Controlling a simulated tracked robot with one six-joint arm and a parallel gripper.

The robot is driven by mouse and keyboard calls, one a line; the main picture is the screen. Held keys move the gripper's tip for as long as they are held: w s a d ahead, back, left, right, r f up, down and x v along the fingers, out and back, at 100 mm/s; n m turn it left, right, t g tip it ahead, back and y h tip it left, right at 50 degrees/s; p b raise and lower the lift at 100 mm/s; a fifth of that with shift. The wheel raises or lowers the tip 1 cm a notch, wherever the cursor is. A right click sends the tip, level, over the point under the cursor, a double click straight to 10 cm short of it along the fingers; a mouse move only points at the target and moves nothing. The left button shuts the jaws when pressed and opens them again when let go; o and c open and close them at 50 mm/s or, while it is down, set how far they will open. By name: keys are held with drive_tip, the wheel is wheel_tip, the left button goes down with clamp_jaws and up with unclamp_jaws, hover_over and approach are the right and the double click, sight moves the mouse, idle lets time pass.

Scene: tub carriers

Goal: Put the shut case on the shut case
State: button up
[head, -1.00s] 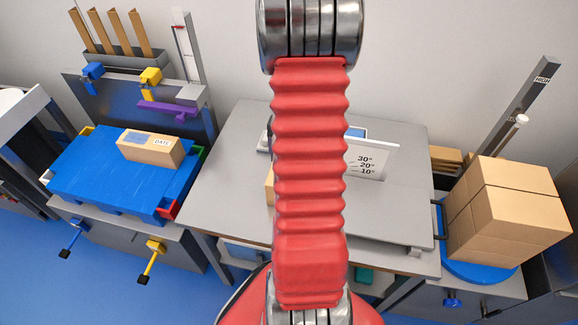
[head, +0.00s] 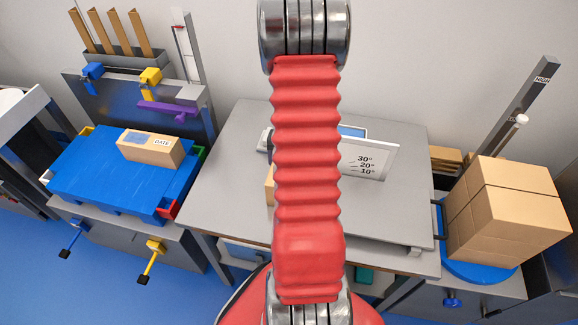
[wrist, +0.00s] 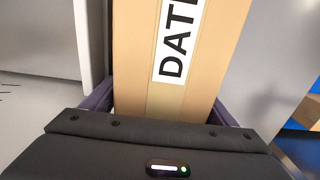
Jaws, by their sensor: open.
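A shut cardboard case (wrist: 190,60) with a white label reading "DATE" fills the middle of the wrist view. My gripper (wrist: 162,105) is open, with one purple finger along each side of this case; whether they touch it I cannot tell.
A white angle board (head: 368,160) marked 30, 20 and 10 stands on the grey table (head: 232,200). Stacked cartons (head: 505,210) stand on a blue round base at the right. A grey rack with coloured clamps (head: 140,95) rises behind the blue platform.

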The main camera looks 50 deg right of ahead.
drive_tip(key=shift+c, duration=0.2)
idle(0.3)
drive_tip(key=c, duration=1.8)
